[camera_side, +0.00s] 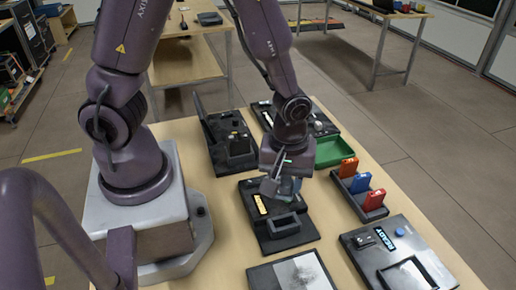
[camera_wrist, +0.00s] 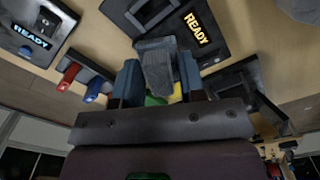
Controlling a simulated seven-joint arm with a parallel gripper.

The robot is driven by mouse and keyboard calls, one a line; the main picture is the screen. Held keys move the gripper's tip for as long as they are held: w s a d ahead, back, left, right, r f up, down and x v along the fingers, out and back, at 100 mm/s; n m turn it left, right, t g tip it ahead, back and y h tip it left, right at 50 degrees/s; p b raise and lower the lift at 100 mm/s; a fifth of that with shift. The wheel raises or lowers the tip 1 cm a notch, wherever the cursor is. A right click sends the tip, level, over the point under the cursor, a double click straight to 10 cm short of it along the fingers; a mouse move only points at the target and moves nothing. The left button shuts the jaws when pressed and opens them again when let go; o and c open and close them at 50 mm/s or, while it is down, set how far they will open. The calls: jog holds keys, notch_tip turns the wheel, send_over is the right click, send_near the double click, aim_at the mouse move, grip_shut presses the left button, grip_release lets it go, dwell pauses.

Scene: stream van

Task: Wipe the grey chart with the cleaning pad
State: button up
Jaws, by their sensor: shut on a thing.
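My gripper (camera_side: 280,188) is shut on the grey cleaning pad (camera_wrist: 158,70), which sits between the two fingers in the wrist view. In the side view the pad is small and partly hidden by the fingers, held above a dark panel with an open-topped tray (camera_side: 284,226). The grey chart (camera_side: 285,274) lies at the bottom edge of the side view, partly cut off. Its right part carries dark smudges. The gripper is behind the chart and apart from it. I cannot make out the chart in the wrist view.
A rack with red, blue and orange blocks (camera_side: 361,183) stands to the right. A green bin (camera_side: 334,150) and dark devices (camera_side: 228,140) stand behind. A panel reading READY (camera_side: 400,252) is at the front right. Bare wood (camera_side: 335,235) shows between chart and rack.

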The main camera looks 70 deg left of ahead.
aim_at(321, 273)
jog(key=w+d+f+m, duration=0.2)
jog(key=d+m, duration=0.1)
jog(key=d, duration=1.1)
jog(key=shift+w+d+f, duration=0.1)
jog(key=shift+f, duration=3.05)
jog(key=shift+s+f, duration=0.45)
jog(key=shift+f, duration=0.05)
jog(key=shift+s+f, duration=0.1)
jog(key=shift+s, duration=3.3)
jog(key=shift+w, duration=4)
notch_tip(321, 273, up, 8)
jog(key=shift+s, duration=0.15)
